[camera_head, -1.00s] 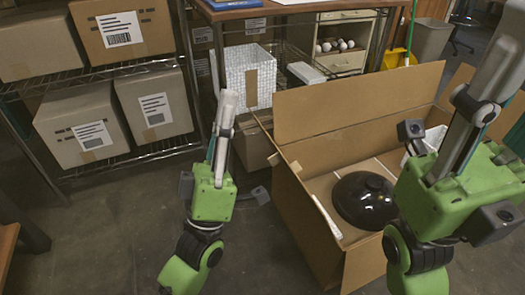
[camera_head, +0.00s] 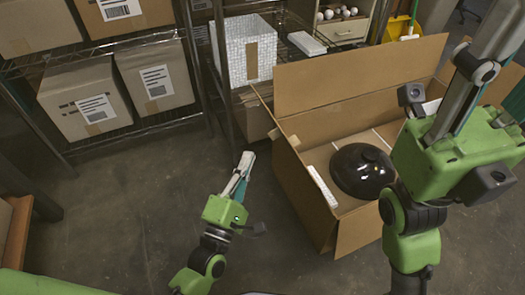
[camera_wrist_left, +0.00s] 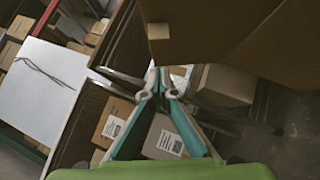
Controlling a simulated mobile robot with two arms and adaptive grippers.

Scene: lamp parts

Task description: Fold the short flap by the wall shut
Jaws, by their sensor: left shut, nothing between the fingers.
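The large open cardboard box (camera_head: 318,232) stands on the floor right of centre in the head view, with a glossy black lamp shade (camera_head: 362,170) inside. Its tall back flap (camera_head: 350,78) stands up. Another flap (camera_head: 358,229) hangs outward at the near end. I cannot tell for sure which flap is the short one by the wall. My left gripper (camera_head: 246,163) is shut and empty, left of the box and apart from it. In the left wrist view its fingers (camera_wrist_left: 157,82) meet below a broad brown cardboard surface (camera_wrist_left: 215,30). My right gripper is at the right; its fingertips are cut off.
A wire shelf with several labelled cartons (camera_head: 155,78) stands at the left. A white patterned bin (camera_head: 246,50) and a smaller carton (camera_head: 252,112) stand just behind the box. The floor (camera_head: 140,215) left of the box is clear.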

